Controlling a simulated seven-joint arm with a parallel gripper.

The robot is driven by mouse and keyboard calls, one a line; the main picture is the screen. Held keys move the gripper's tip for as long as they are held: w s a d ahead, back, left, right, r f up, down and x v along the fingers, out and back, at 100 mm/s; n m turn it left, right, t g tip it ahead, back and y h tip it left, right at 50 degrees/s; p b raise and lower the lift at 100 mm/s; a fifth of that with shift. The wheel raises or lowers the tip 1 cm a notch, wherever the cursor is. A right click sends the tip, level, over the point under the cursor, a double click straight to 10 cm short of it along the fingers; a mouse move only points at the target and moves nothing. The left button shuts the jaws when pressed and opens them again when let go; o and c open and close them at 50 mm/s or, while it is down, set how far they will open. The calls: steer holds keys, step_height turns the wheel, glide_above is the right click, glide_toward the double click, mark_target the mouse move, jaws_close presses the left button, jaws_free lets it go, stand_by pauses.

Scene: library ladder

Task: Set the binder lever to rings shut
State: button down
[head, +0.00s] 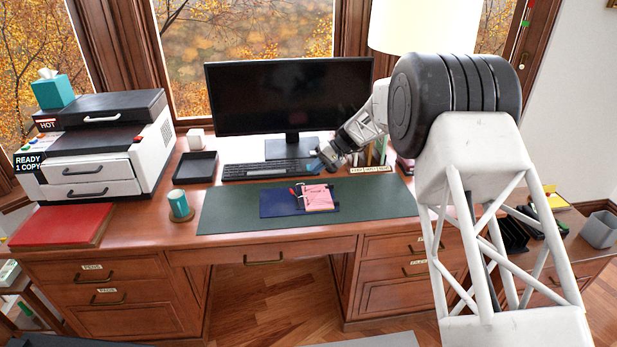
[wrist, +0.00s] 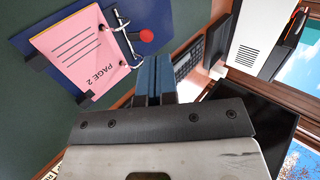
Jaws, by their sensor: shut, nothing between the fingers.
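The binder is a dark blue open folder (head: 272,205) lying on the green desk mat, and it also shows in the wrist view (wrist: 68,15). A pink sheet marked "PAGE 2" (head: 318,198) lies on its right half. Metal rings (wrist: 122,22) stand at the sheet's edge; I cannot tell whether they are open or shut. The lever has a red knob (wrist: 146,35), seen small in the head view (head: 293,192). My gripper (head: 315,164) is shut and empty, above the mat's far edge near the keyboard, apart from the binder. Its blue fingers (wrist: 153,80) show in the wrist view.
The keyboard (head: 255,170) and monitor (head: 285,98) stand behind the mat. The green mat (head: 375,200) is clear right of the binder.

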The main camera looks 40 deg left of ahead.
steer(key=shift+v, duration=2.45)
steer(key=shift+r, duration=0.1)
